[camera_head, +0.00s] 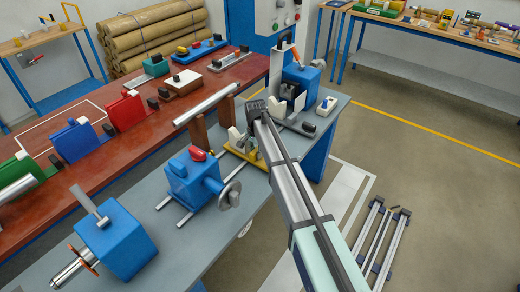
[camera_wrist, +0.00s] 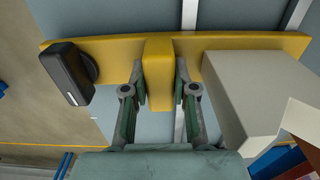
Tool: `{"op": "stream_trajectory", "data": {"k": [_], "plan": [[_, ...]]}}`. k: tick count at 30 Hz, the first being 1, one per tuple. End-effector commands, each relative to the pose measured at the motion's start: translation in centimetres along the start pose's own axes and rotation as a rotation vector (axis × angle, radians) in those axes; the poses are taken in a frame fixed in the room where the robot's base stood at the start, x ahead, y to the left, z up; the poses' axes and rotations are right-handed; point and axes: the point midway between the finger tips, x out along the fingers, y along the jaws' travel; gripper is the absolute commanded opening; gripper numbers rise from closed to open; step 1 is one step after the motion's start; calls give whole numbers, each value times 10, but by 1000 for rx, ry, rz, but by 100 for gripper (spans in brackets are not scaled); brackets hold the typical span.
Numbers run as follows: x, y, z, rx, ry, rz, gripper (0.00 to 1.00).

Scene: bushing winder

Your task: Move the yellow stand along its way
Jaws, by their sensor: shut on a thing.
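The yellow stand (camera_head: 240,154) sits on the grey bench top, beside the far side of a blue unit. In the wrist view the yellow stand (camera_wrist: 110,47) shows as a long flat bar with a raised yellow block in its middle. My gripper (camera_wrist: 160,80) has one finger on each side of that block and is shut on it. A pale angular block (camera_wrist: 235,95) stands at the stand's right end, and a black knob-like part (camera_wrist: 66,72) is at its left end. In the head view my gripper (camera_head: 257,110) and arm partly hide the stand.
A blue unit with a handwheel (camera_head: 190,178) stands nearer on the bench, and another blue unit (camera_head: 300,78) stands beyond. Thin metal rails (camera_head: 184,219) run across the grey bench (camera_head: 150,240). A red table (camera_head: 140,125) with coloured parts lies to the left.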

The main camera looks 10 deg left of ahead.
Motion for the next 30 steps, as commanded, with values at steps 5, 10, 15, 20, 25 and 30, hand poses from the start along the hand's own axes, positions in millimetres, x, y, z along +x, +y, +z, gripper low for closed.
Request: {"op": "stream_trajectory", "data": {"k": [5, 10, 15, 20, 25, 30], "plan": [[1, 0, 1, -1, -4, 2, 0], [1, 0, 0, 0, -3, 1, 52], [0, 0, 0, 0, -2, 1, 52], [-5, 0, -1, 0, -1, 0, 52], [-26, 0, -1, 0, 0, -1, 52], [-59, 0, -1, 0, 0, -1, 52]]}}
